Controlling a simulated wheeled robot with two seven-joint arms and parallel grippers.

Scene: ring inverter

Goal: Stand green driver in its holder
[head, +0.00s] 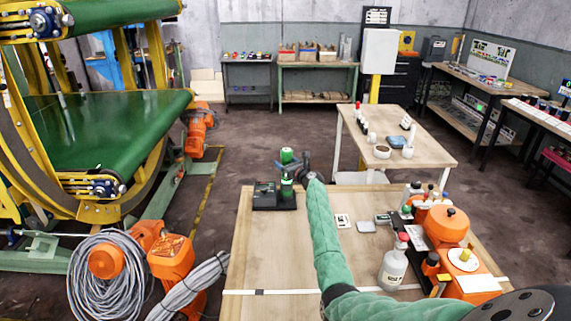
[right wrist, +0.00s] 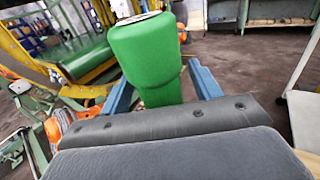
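The green driver (head: 287,156) stands roughly upright at the far left corner of the near table. My right gripper (head: 287,168) is around its middle, with green showing above and below. In the right wrist view the driver's thick green body (right wrist: 150,55) is between the two blue fingers (right wrist: 162,88), which appear closed on it. The black holder (head: 265,196) is a dark block and base at the table corner. The driver's lower end is over or at the right part of this base; I cannot tell whether it is seated. My left gripper is not in view.
The near table (head: 262,260) has clear wood in front. Small cards and a grey box (head: 367,226) lie right of my arm. A white bottle (head: 392,268) and orange machine (head: 447,226) crowd the right side. A green conveyor (head: 110,130) stands left.

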